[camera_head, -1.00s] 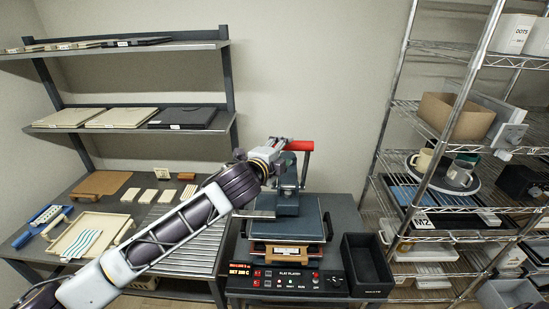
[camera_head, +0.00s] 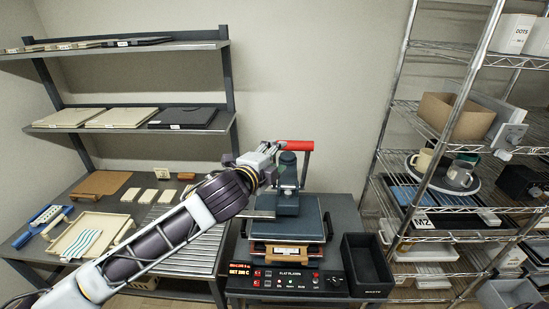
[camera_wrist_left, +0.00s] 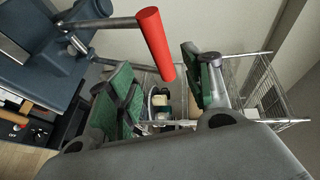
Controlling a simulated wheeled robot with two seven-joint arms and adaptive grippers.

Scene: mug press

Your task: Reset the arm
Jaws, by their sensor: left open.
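My left gripper (camera_head: 274,151) is open and empty in the head view, beside the top of the heat press (camera_head: 288,196). In the left wrist view its green-padded fingers (camera_wrist_left: 160,90) stand apart with nothing between them. The red press handle (camera_head: 296,145) lies just beyond the fingertips in the head view. In the wrist view the handle (camera_wrist_left: 155,45) shows beyond the fingers, apart from them. My left arm crosses the head view from the lower left. My right gripper is not in view.
A black bin (camera_head: 366,262) stands right of the press. A wire rack (camera_head: 440,190) with mugs on a round tray (camera_head: 457,180) is at the right. The left bench holds a cream tray (camera_head: 92,236), and shelves (camera_head: 130,120) rise behind it.

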